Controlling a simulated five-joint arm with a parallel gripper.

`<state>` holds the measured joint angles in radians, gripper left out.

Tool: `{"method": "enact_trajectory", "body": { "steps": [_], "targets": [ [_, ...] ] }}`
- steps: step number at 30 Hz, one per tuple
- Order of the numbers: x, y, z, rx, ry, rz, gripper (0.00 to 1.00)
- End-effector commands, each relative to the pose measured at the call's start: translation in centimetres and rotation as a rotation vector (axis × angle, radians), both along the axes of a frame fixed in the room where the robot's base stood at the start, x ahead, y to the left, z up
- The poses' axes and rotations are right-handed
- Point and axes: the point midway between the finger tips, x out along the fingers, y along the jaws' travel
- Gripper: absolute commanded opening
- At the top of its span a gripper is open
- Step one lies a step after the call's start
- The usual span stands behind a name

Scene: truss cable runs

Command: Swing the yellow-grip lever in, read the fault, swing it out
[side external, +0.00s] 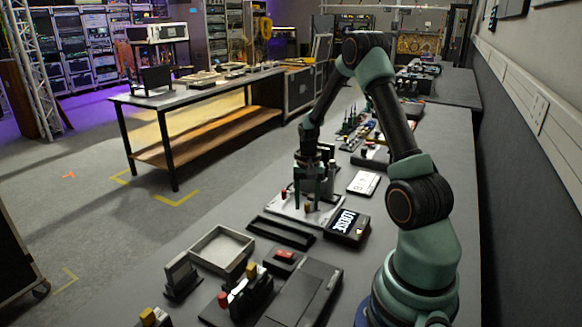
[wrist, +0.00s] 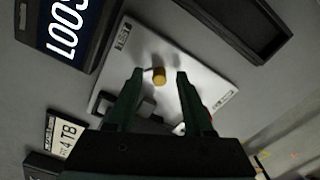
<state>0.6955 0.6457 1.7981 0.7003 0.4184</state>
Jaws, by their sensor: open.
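A white plate (side external: 326,215) lies on the bench and carries a lever with a yellow grip (side external: 308,208). A red knob (side external: 284,193) stands near its left edge. In the wrist view the yellow grip (wrist: 159,75) shows between my fingertips, with the white plate (wrist: 205,75) behind it. My gripper (side external: 313,203) points down over the plate; it is open (wrist: 160,74), a finger on each side of the grip with gaps. Whether the fingertips reach its height is unclear. A black display box (side external: 347,227) right of the plate reads "LOOSE"; the wrist view cuts the word off (wrist: 67,28).
A long black tray (side external: 280,233) lies in front of the plate. A grey open box (side external: 220,250) and a black unit with red and yellow knobs (side external: 247,292) are nearer. A white label card (side external: 364,183) lies behind the display. Several small items crowd the bench farther back.

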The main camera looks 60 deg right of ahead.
Motion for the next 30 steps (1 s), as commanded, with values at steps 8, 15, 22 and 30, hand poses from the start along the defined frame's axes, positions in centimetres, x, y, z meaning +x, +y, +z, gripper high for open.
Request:
{"method": "enact_trajectory", "body": {
  "steps": [8, 15, 22, 30],
  "targets": [
    [0.1, -0.1, 3.6, -0.005, -0.004, 0.000, 0.52],
    [0.1, -0.1, 8.5, -0.004, -0.004, 0.000, 0.52],
    [0.1, 0.0, 11.4, -0.002, -0.002, 0.000, 0.52],
    [0.0, 0.0, 12.0, 0.000, 0.000, 0.000, 0.52]
  ]
}}
